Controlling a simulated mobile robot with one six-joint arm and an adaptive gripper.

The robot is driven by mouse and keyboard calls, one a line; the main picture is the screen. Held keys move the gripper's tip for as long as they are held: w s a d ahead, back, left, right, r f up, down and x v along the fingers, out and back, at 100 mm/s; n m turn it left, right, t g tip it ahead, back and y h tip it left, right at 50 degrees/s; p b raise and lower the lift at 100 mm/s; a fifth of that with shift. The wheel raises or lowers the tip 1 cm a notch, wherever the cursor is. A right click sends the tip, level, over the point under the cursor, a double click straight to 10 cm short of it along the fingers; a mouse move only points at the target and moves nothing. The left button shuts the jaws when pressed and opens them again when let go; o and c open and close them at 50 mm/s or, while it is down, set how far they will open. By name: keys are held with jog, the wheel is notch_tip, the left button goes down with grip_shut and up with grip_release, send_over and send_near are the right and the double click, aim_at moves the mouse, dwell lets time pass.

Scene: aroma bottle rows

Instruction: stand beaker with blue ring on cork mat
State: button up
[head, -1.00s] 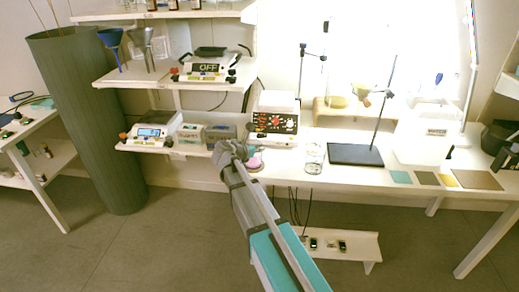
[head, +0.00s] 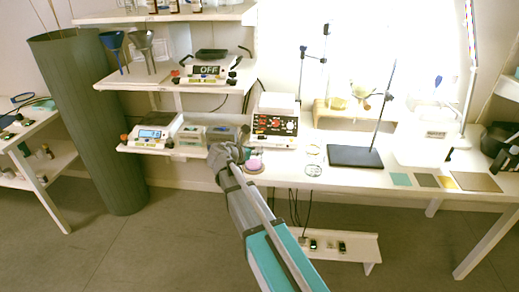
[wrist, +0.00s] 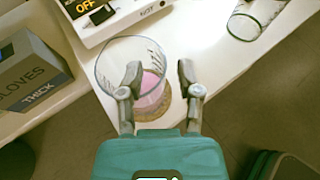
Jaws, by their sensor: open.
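A clear glass beaker (wrist: 108,68) with a bluish-grey rim stands upright in the wrist view, with pink showing at its bottom. I cannot clearly make out a blue ring on it. A round tan cork mat (wrist: 165,106) shows under its near side. The pink bottom (head: 255,164) also shows in the head view, at the bench's left front. My gripper (wrist: 158,78) is open, with its fingers at the beaker's near side; I cannot tell whether they touch it. In the head view my gripper (head: 222,155) is just left of the pink.
Another glass beaker (head: 313,170) stands to the right; it shows in the wrist view (wrist: 241,26). A device with an "OFF" display (wrist: 97,14) stands behind, and a gloves box (wrist: 35,75) is at left. Flat coloured mats (head: 400,179) lie farther right on the bench.

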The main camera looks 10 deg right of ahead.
jog(key=p+v, duration=0.3)
jog(key=v, duration=0.6)
jog(key=shift+s+a, duration=0.15)
jog(key=shift+a, duration=0.05)
dwell(0.3)
jog(key=s+d+f+m+g+y, duration=0.3)
jog(key=s+d+f+m+g, duration=0.2)
jog(key=s+d+f+m, duration=0.45)
jog(key=s+f+m+g+y, duration=0.1)
jog(key=s+m+g+y, duration=0.2)
jog(key=s+m+y, duration=0.4)
jog(key=s+m, duration=0.4)
jog(key=m, duration=0.5)
jog(key=shift+s+a+f+y, duration=0.15)
jog(key=shift+s+f+y, duration=0.15)
jog(key=shift+f, duration=0.1)
